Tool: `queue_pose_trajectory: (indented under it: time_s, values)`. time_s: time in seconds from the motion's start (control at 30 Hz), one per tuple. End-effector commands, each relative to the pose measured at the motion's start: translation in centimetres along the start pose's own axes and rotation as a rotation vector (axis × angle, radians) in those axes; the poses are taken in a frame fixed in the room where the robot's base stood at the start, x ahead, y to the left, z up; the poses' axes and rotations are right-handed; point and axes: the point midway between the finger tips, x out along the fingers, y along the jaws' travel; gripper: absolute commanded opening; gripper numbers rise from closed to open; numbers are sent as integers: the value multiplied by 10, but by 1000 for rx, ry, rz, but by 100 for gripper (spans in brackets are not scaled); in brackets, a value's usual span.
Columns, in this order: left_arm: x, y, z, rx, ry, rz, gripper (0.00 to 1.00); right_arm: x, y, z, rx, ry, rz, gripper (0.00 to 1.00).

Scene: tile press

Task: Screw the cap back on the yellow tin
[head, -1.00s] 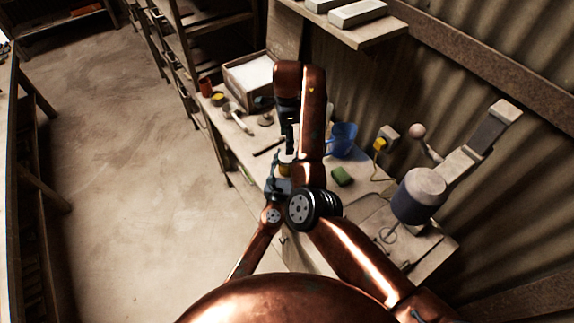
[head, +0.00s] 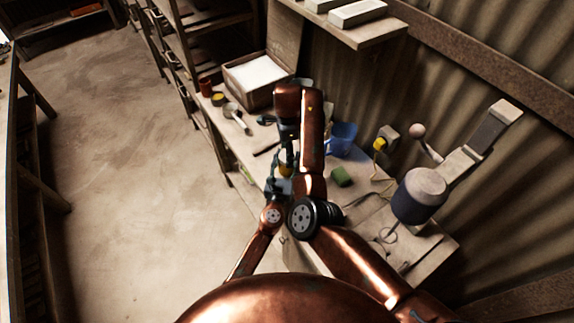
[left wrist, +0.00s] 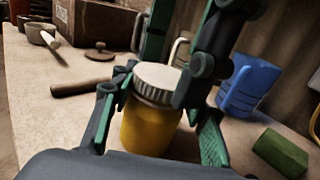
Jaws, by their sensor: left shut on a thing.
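The yellow tin (left wrist: 150,130) stands upright on the bench between the fingers of my left gripper (left wrist: 160,135), which is shut on it. The tin also shows as a small yellow patch in the head view (head: 286,171), beside my left gripper (head: 279,187). The pale cap (left wrist: 158,80) with a ridged rim sits over the tin's mouth; how far it is threaded cannot be seen. My right gripper (head: 289,152) points down from above. In the left wrist view its fingers (left wrist: 172,75) are at the cap, one overlapping its right edge; whether they grip it is unclear.
A dark stick (left wrist: 82,88) and a knobbed lid (left wrist: 99,52) lie left of the tin. A filled box (head: 262,78) stands at the back. A blue-grey drum-shaped machine part (head: 418,197) is at the right.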

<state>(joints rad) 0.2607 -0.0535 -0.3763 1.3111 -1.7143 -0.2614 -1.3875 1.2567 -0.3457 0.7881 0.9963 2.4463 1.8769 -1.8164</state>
Motion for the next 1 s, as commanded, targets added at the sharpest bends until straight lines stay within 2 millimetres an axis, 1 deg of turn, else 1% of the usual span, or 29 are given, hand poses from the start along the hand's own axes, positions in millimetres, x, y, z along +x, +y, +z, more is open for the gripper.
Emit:
queue_pose_trajectory:
  time_s: [0.03, 0.37, 1.0]
  values:
    - [-1, 1, -7, 1, 11, 0, 0, 3, 0, 0, 0, 0, 1, 58]
    - [-1, 1, -7, 1, 11, 0, 0, 6, 0, 0, 0, -1, 1, 58]
    - [-1, 1, -7, 1, 11, 0, 0, 6, 1, 0, -1, -1, 3, 14]
